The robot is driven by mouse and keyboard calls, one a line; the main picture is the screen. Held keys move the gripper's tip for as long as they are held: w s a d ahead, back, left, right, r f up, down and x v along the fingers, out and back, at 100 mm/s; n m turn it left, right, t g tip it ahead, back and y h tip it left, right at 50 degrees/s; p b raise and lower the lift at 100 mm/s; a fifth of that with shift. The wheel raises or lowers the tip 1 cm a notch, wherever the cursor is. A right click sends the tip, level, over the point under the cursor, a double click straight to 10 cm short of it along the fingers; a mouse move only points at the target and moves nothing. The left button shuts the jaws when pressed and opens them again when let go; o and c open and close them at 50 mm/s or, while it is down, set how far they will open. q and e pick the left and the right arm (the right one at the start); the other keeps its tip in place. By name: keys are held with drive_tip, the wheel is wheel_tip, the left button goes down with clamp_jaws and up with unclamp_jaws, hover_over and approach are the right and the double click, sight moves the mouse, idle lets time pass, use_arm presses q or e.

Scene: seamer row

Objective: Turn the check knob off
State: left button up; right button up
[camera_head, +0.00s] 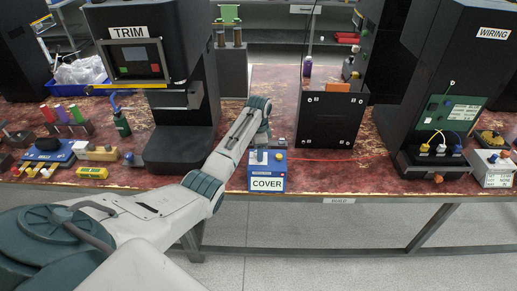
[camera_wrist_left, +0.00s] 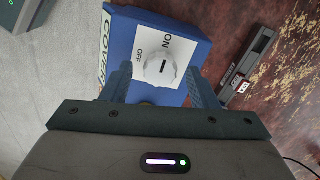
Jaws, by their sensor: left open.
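A blue box (camera_head: 267,172) with a white COVER label stands at the bench's front edge; I see no CHECK label on it. In the left wrist view the box (camera_wrist_left: 188,22) carries a white plate with ON and OFF and a round white knob (camera_wrist_left: 160,68). The knob's black mark points roughly toward ON. My left gripper (camera_head: 265,150) is over the box from above. Its fingers (camera_wrist_left: 160,80) are open, one on each side of the knob, and I see gaps between them and the knob. My right gripper is not in view.
The black TRIM machine (camera_head: 180,75) stands left of my arm. A black panel box (camera_head: 330,118) stands just right of the blue box. The WIRING machine (camera_head: 450,75) is farther right. A red wire (camera_head: 320,160) lies on the bench. Small parts crowd the left bench.

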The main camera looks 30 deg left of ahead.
use_arm(q)
drive_tip(key=shift+f, duration=0.15)
drive_tip(key=c, duration=0.9)
drive_tip(key=shift+c, duration=0.3)
